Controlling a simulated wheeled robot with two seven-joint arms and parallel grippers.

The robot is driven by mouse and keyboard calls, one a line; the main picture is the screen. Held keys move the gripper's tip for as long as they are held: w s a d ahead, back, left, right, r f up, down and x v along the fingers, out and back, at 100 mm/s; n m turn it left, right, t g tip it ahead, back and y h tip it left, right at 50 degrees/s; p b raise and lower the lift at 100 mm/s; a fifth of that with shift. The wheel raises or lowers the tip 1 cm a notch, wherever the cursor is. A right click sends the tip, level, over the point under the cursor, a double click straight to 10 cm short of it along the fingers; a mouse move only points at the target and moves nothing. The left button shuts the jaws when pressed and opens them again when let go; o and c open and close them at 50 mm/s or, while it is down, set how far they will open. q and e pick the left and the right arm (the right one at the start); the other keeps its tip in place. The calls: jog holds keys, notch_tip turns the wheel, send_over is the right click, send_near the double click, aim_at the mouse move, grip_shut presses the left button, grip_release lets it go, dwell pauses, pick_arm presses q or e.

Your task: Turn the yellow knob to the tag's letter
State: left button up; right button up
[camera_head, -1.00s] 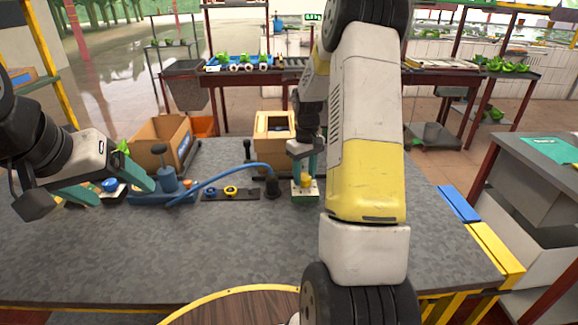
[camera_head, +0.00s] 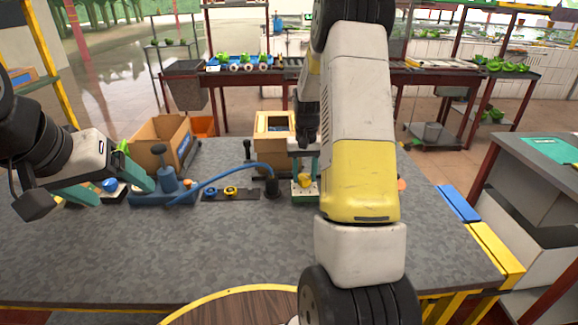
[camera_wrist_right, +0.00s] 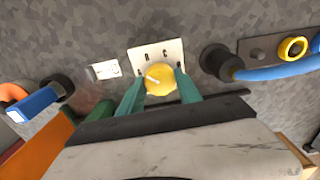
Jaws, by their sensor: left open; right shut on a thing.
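The yellow knob (camera_head: 304,182) sits on a pale lettered plate (camera_head: 299,197) on the table; the plate also shows in the right wrist view (camera_wrist_right: 145,55). My right gripper (camera_head: 305,176) has its green fingers on either side of the knob and is shut on it. In the right wrist view the knob (camera_wrist_right: 160,80) carries a white mark towards the upper left; C is readable, other letters are less clear. A small white tag (camera_wrist_right: 104,70) lies beside the plate, its letter too small to read. My left gripper (camera_head: 124,191) is open and empty at the table's left.
A blue hose (camera_head: 215,176) arches from a blue pump (camera_head: 167,184) to a dark fitting (camera_head: 272,187). A dark strip (camera_head: 212,195) holds blue and yellow rings. A cardboard box (camera_head: 157,150) and a wooden box (camera_head: 268,129) stand behind. The front tabletop is clear.

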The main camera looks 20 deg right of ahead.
aim_at(304, 177)
jog(key=shift+m, duration=2.1)
jog(key=o, duration=1.4)
jog(key=shift+c, duration=0.2)
jog(key=shift+r, duration=3.9)
